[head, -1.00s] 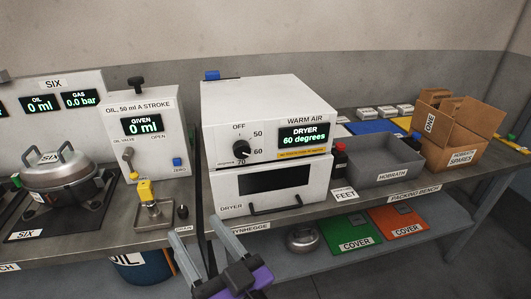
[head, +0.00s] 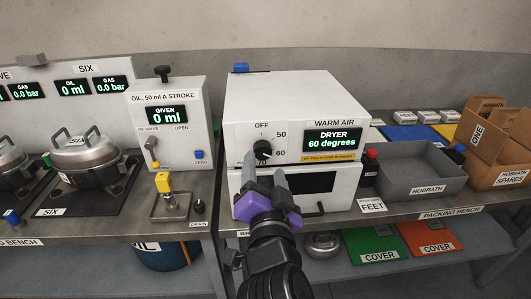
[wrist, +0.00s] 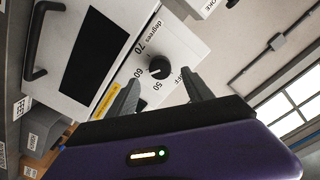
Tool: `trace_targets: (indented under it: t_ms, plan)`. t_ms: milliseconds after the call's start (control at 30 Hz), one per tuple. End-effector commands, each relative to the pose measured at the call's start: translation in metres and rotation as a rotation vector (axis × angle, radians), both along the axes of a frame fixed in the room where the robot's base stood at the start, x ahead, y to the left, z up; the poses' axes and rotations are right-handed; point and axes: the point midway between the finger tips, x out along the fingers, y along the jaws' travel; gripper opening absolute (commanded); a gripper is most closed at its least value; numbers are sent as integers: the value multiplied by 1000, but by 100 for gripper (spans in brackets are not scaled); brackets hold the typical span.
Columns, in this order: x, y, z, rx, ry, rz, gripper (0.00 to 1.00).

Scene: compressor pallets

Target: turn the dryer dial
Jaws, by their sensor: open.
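The dryer (head: 290,105) is a white box on the bench. Its display (head: 333,140) reads 60 degrees. The black round dial (head: 264,148) sits on the front panel, left of the display, partly hidden by my fingers in the head view. The wrist view shows the dial (wrist: 158,67) with marks 50, 60 and 70 around it. My gripper (head: 266,164) is raised in front of the panel, fingers pointing at the dial. In the wrist view the open fingers (wrist: 163,80) lie to either side of the dial; I cannot tell whether they touch it.
A dark-windowed door (head: 315,180) with a handle is below the dial. The oil dispenser (head: 172,125) stands to the left. A grey bin (head: 405,182) and cardboard boxes (head: 490,145) are on the right. Green and orange cover sheets (head: 375,242) lie on the shelf below.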

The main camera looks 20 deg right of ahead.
Motion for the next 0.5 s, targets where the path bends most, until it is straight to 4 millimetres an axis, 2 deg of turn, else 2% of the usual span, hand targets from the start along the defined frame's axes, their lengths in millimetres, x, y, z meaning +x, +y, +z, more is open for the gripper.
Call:
trace_targets:
  t_ms: [233, 500]
  plan:
    - [36, -13, 2, -3, 0, 0, 59]
    - [51, -18, 0, -1, 0, 1, 59]
